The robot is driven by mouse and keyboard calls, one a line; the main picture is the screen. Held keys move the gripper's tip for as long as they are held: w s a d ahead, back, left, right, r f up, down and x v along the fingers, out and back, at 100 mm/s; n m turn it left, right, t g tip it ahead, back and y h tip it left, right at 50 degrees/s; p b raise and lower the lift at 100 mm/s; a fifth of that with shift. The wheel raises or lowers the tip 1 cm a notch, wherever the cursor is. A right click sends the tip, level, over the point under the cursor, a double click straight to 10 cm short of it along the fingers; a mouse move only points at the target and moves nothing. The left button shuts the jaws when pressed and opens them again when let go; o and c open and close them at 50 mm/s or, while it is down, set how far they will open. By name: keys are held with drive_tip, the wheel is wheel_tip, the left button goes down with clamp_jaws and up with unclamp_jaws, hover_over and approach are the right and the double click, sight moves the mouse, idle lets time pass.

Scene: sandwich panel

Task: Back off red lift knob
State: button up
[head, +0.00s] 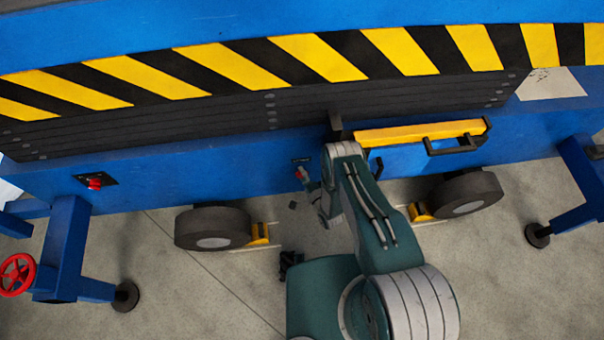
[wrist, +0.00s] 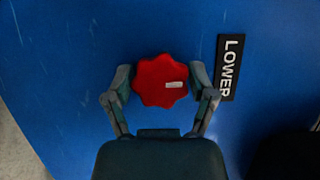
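In the wrist view a red lobed knob (wrist: 158,82) with a small pale mark on its face sits on a blue panel. A black label reading LOWER (wrist: 230,68) is just right of it. My gripper (wrist: 160,80) is open, with one finger on each side of the knob. The gaps between fingers and knob look very small; I cannot tell whether they touch. In the head view the knob (head: 301,173) is a small red spot on the blue front, and my gripper (head: 312,186) reaches it, partly hidden by my arm.
Another red knob (head: 95,183) is on a black plate at the left. A red handwheel (head: 17,274) stands by the left leg. A yellow drawer-like part with a black handle (head: 456,142) is right of my arm. Black wheels (head: 212,228) with yellow chocks (head: 259,234) stand on the floor.

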drive_tip(key=shift+f, duration=0.1)
drive_tip(key=shift+c, duration=0.4)
